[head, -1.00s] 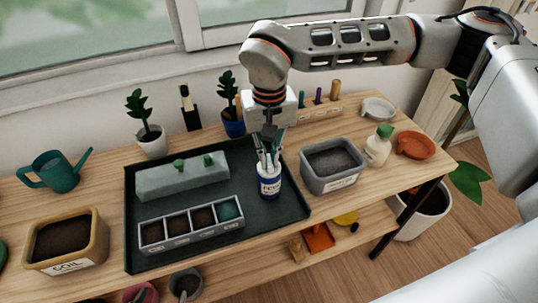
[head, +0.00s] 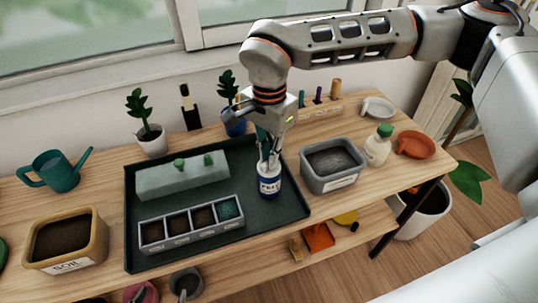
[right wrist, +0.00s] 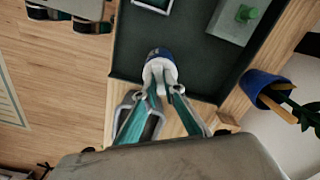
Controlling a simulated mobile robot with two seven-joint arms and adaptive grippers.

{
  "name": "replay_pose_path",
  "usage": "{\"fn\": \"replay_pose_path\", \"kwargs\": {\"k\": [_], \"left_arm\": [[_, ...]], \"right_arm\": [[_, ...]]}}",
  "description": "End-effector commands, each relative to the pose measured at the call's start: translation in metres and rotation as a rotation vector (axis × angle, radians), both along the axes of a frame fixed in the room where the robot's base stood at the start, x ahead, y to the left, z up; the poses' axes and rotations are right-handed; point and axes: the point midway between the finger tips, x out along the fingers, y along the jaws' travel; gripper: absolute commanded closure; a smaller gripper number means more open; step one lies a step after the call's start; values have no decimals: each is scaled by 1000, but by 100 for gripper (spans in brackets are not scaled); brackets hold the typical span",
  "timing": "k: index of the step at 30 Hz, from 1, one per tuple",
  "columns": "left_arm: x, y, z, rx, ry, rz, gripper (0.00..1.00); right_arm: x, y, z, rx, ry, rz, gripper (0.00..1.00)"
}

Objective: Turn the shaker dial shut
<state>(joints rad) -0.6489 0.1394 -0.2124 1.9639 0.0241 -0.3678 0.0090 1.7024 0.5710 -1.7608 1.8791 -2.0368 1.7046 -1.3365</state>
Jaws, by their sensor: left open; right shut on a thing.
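The shaker (head: 269,184), a small blue and white bottle with a printed label, stands upright on the dark tray (head: 285,205). My right gripper (head: 268,160) points down at its top, with its fingers shut on the white dial. In the right wrist view the fingertips (right wrist: 161,88) close on the white dial (right wrist: 160,70), with the blue shaker body (right wrist: 160,54) beyond it. The fingers partly hide the dial, and I cannot read its setting. My left gripper is not in view.
On the tray are a seedling box (head: 192,226) and a grey-green block (head: 182,177). A grey bin (head: 333,182) stands close right of the tray. A green-capped bottle (head: 378,147), a blue pot (head: 235,127) and a soil bin (head: 65,264) stand around it.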

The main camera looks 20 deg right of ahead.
Motion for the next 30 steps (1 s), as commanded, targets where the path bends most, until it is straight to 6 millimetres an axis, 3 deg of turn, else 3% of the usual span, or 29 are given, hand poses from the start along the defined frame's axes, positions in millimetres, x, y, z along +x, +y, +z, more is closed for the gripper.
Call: {"fn": "replay_pose_path", "kwargs": {"k": [6, 30], "left_arm": [[-1, 0, -2, 0, 2, -1, 31], [-1, 0, -3, 0, 3, 0, 31]], "right_arm": [[0, 0, 0, 0, 0, -94, 100], [0, 0, 0, 1, -1, -89, 100]]}}
